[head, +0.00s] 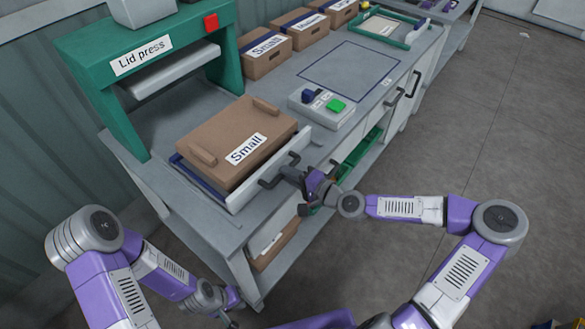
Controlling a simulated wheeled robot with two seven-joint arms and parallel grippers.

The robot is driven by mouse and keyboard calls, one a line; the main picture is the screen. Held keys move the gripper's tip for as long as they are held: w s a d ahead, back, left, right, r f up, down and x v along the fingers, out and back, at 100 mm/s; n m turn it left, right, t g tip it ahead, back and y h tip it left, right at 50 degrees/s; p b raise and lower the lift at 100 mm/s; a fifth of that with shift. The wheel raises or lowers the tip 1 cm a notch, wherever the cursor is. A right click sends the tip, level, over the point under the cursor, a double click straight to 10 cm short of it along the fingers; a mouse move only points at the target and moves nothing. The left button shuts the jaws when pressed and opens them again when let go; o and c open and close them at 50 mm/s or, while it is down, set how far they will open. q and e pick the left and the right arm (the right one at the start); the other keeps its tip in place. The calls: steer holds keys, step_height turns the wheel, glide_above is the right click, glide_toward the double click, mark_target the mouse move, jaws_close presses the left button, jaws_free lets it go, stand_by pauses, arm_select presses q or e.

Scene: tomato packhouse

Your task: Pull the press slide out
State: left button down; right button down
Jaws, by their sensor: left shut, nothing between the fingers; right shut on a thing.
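The green lid press (85,75) stands at the left end of the bench. Its slide, with a pale front panel (237,201), sits out in front of the press opening and bears a closed brown carton marked "Small" (228,140). A dark handle (268,183) is on the slide's front. My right gripper (290,175) is shut on this handle, and its fingers hide part of it. My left gripper (228,318) is shut and empty, low at the bottom edge, apart from the bench and partly cut off.
A control box with a green button and a dark blue knob (308,107) is on the bench right of the slide. Several small cartons (265,52) line the back. An outlined bench area (350,75) is clear. Below are a green crate (360,152) and a shelf carton (273,246).

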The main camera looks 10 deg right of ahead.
steer(key=shift+s+d, duration=0.1)
steer(key=shift+s, duration=0.15)
steer(key=c, duration=1.1)
jaws_free()
steer(key=shift+o, duration=0.2)
steer(key=p+v, duration=0.2)
steer(key=v, duration=0.5)
steer(key=shift+s+d, duration=0.2)
steer(key=shift+d, duration=0.05)
